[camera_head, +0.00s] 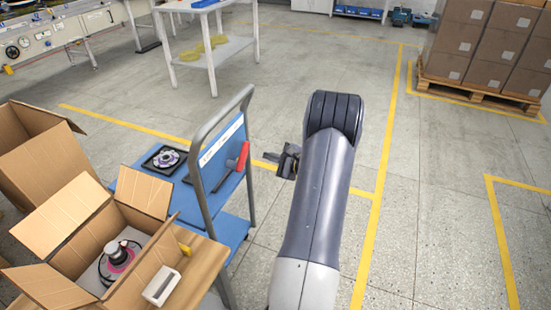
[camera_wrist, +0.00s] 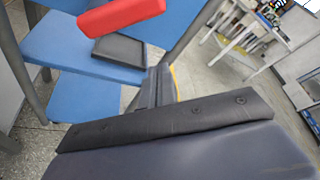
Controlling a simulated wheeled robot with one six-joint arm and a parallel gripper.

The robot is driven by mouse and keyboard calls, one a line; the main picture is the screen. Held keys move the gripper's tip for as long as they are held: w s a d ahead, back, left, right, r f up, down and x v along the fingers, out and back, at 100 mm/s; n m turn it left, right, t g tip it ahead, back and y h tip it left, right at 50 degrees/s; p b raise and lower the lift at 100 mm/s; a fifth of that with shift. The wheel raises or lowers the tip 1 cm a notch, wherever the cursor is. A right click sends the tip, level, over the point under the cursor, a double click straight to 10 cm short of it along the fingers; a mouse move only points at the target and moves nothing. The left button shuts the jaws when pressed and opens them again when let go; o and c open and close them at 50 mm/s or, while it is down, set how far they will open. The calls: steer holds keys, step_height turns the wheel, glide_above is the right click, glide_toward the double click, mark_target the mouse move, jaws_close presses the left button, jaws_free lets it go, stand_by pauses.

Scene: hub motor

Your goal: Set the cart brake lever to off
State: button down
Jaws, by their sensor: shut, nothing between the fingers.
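The blue cart (camera_head: 233,201) with a grey tube handle frame stands left of centre in the head view. Its brake lever (camera_head: 243,156) has a red grip and sits at the cart's blue end panel, tilted up to the right. In the wrist view the lever's red grip (camera_wrist: 120,14) shows large at the top. My gripper (camera_head: 281,160) is right of the lever, apart from it, shut and empty. Its dark fingers also show in the wrist view (camera_wrist: 157,88), below and right of the red grip. The panel's lettering is too small to read.
A round part in a black tray (camera_head: 165,158) lies on the cart top. Open cardboard boxes (camera_head: 95,225) stand at the left, one on a wooden table (camera_head: 204,262). A pallet of boxes (camera_head: 485,88) is at the far right. The floor right of the cart is clear.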

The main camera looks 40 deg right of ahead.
steer(key=shift+w+a+r, duration=0.25)
steer(key=shift+w+a, duration=0.35)
steer(key=shift+w, duration=0.1)
steer(key=shift+w+a+r, duration=0.25)
steer(key=shift+w+a, duration=0.3)
steer(key=shift+w, duration=0.1)
steer(key=shift+w+a+r, duration=0.25)
steer(key=shift+w+a, duration=0.35)
steer(key=shift+w, duration=0.1)
steer(key=shift+d+b, duration=0.1)
steer(key=shift+b, duration=0.5)
